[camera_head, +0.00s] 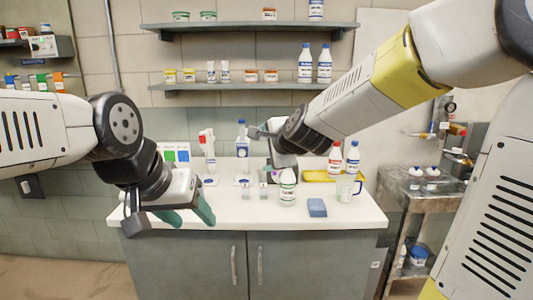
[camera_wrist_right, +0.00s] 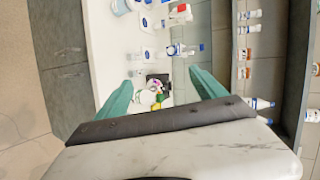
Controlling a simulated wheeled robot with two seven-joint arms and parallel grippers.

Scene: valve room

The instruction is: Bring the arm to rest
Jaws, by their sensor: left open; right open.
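My left gripper (camera_head: 192,213) hangs over the front left edge of the white counter in the head view, its teal fingers apart and empty. My right arm reaches in from the upper right. Its dark wrist and pale gripper body are over the back middle of the counter. In the right wrist view my right gripper (camera_wrist_right: 160,92) shows two teal fingers spread wide, with nothing held between them. Small items on the counter show beyond the gap. The right fingers are mostly hidden in the head view.
The white counter (camera_head: 240,214) carries a white bottle with a green label (camera_head: 287,188), a blue sponge (camera_head: 317,208), a clear mug (camera_head: 346,188) and a red-labelled bottle (camera_head: 335,158). Shelves (camera_head: 240,86) with bottles and jars hang behind. A metal cart (camera_head: 425,188) stands right.

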